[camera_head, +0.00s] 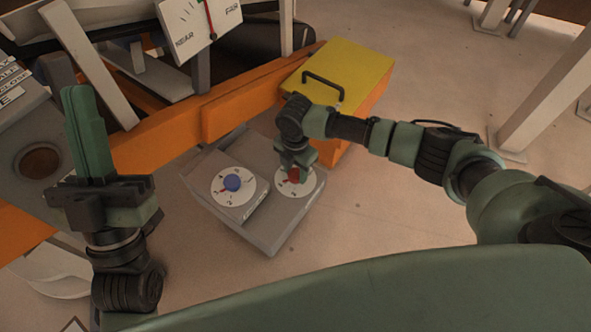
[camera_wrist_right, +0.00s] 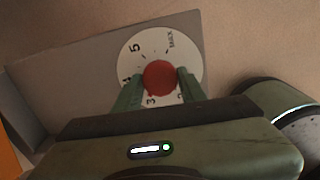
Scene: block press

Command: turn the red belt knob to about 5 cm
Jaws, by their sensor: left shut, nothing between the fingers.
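The red belt knob (camera_head: 294,174) sits on a white numbered dial on the right part of a grey control box (camera_head: 287,222). In the right wrist view the red knob (camera_wrist_right: 160,78) is round, and its dial (camera_wrist_right: 184,50) shows a 5 at upper left and a 3 near the bottom. No pointer mark on the knob can be made out. My right gripper (camera_wrist_right: 160,82) has one finger on each side of the knob, close against it, and appears shut on it. My left gripper (camera_head: 82,95) is shut and empty, pointing up at the left.
A blue knob (camera_head: 232,183) on its own numbered dial is left of the red one. A yellow-topped box (camera_head: 345,75) with a black handle stands behind. An orange beam (camera_head: 240,100) runs behind the control box. A NEAR/FAR gauge (camera_head: 201,28) is at the top.

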